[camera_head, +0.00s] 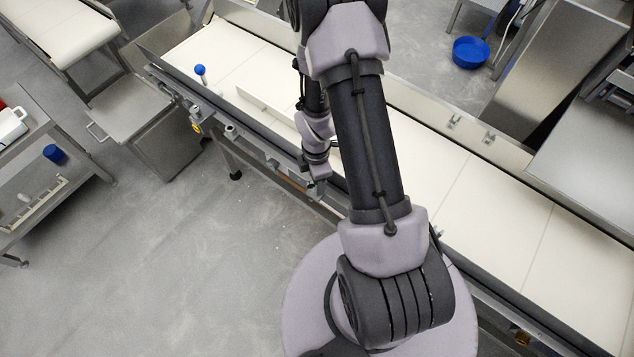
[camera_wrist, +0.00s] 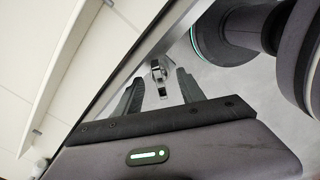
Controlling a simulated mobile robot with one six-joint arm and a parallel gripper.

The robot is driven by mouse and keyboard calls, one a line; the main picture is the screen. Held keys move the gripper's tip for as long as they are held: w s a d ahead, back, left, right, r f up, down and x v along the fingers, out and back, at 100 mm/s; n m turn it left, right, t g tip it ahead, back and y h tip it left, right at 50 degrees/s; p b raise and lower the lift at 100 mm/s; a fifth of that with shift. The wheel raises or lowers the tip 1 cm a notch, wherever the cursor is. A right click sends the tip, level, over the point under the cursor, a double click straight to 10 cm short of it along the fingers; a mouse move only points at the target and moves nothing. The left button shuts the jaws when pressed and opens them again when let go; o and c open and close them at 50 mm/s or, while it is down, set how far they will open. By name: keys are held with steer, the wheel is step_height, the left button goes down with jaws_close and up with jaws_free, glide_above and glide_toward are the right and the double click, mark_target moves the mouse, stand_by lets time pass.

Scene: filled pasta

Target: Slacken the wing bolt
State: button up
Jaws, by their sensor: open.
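My gripper (camera_wrist: 160,77) is open, with its two dark fingers apart in the wrist view. A small metal fitting (camera_wrist: 157,67), which looks like the wing bolt, shows between the fingertips. It sits beside the conveyor's side rail. I cannot tell whether the fingers touch it. In the head view my arm reaches down to the near side of the conveyor, and the wing bolt there is hidden behind the arm.
The white conveyor belt (camera_head: 480,210) runs diagonally, with a raised side rail and a pale guide bar (camera_head: 264,108) over it. A blue-knobbed rod (camera_head: 200,71) stands near its far left. Several brackets line the near side. A steel cart (camera_head: 150,125) stands left; open floor lies in front.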

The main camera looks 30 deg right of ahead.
steer(key=shift+r, duration=0.1)
step_height(320, 180, up, 7)
steer(key=p, duration=0.5)
